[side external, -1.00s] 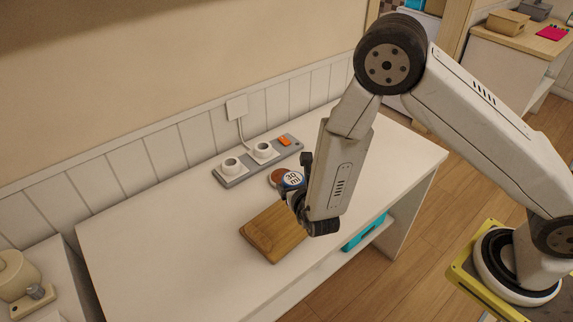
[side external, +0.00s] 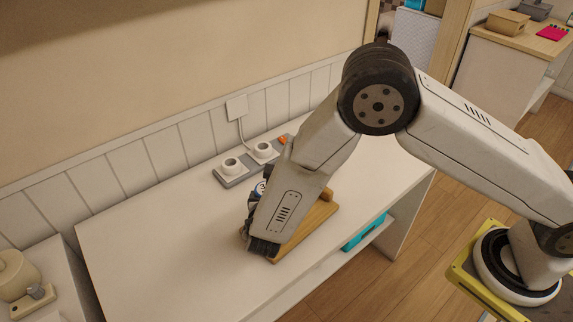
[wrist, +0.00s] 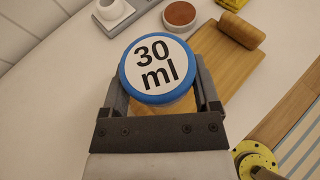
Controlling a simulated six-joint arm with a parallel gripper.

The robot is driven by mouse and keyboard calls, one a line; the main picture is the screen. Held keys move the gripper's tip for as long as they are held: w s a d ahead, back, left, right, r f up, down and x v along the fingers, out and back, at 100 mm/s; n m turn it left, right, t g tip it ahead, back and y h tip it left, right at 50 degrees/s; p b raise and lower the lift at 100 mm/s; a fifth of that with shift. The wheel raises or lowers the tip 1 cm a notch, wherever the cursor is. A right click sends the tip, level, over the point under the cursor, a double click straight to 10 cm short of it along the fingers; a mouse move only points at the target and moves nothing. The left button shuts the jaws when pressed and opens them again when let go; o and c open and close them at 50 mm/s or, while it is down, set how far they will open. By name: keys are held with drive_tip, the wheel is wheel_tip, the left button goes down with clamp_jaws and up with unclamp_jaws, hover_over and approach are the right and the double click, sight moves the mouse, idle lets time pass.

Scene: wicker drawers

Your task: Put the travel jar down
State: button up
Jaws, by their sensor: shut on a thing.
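The travel jar (wrist: 153,68) has a blue-rimmed lid with a white face reading "30 ml". It sits between the two fingers of my gripper (wrist: 160,88), which is shut on it, as the wrist view shows. In the side view, only a small part of the jar (side external: 261,186) shows behind my wrist, left of a wooden board (side external: 316,222). The jar's lower body is mostly hidden by the lid and gripper. I cannot tell whether its base touches the white table (side external: 150,240).
The wooden board with a raised end also shows in the wrist view (wrist: 226,62), beside the jar. A grey bar with two white cup-like pieces (side external: 235,180) stands near the wall. The table's left part is clear.

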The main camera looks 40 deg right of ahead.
sight(231, 213)
drive_tip(key=shift+w, duration=0.15)
drive_tip(key=w+a+f, duration=0.1)
drive_tip(key=w+f, duration=0.1)
drive_tip(key=w, duration=0.1)
drive_tip(key=w+a+f, duration=0.1)
drive_tip(key=w+f, duration=0.1)
drive_tip(key=w, duration=0.2)
drive_tip(key=w+a+f, duration=0.1)
drive_tip(key=w+f, duration=0.1)
drive_tip(key=w, duration=0.1)
drive_tip(key=shift+w+f, duration=0.2)
drive_tip(key=shift+f, duration=0.1)
drive_tip(key=shift+w+a+f, duration=0.2)
drive_tip(key=shift+w+f, duration=0.35)
drive_tip(key=shift+f, duration=0.15)
drive_tip(key=shift+w+a+f, duration=0.15)
drive_tip(key=shift+w+f, duration=0.4)
drive_tip(key=shift+f, duration=0.1)
drive_tip(key=shift+w+f, duration=0.3)
drive_tip(key=shift+f, duration=1.55)
drive_tip(key=shift+f, duration=0.15)
